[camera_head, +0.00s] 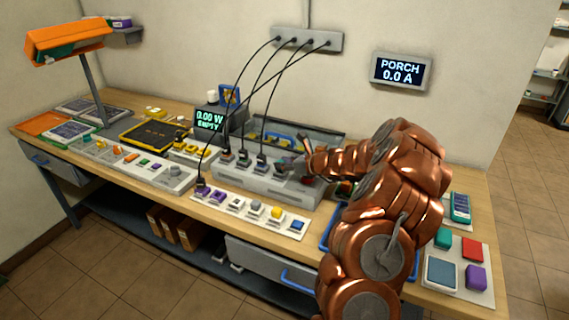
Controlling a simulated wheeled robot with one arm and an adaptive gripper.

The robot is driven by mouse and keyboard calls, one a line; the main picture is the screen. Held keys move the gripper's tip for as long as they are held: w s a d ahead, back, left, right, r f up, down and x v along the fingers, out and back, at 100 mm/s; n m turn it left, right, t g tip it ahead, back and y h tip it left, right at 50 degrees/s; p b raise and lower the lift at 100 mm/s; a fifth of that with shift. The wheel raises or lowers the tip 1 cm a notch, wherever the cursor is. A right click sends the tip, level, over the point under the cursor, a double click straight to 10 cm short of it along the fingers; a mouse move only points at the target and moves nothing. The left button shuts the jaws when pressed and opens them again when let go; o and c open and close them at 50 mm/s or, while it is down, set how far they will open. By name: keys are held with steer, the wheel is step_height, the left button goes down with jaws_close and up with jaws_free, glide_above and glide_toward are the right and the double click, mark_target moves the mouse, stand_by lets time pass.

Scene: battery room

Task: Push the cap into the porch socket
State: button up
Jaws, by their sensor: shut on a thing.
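My gripper (292,164) is at the right part of the grey socket bank (255,185), low over its top. It is shut on a small piece, taken to be the cap, which is mostly hidden by the fingers. Dark plugs on black cords stand in the bank to the left of my gripper. I cannot tell which socket is the porch one, or whether the piece touches it.
A white strip (235,212) with small coloured pieces lies in front of the bank; one cord ends at its purple piece. A green-lettered display (209,121) reads "0.00 W EMPTY". A tile board (462,292) lies right.

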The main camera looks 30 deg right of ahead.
steer(key=shift+f+b, duration=0.4)
steer(key=shift+f, duration=0.25)
steer(key=o, duration=0.6)
steer(key=shift+p+v, duration=2.3)
steer(key=shift+v, duration=3.25)
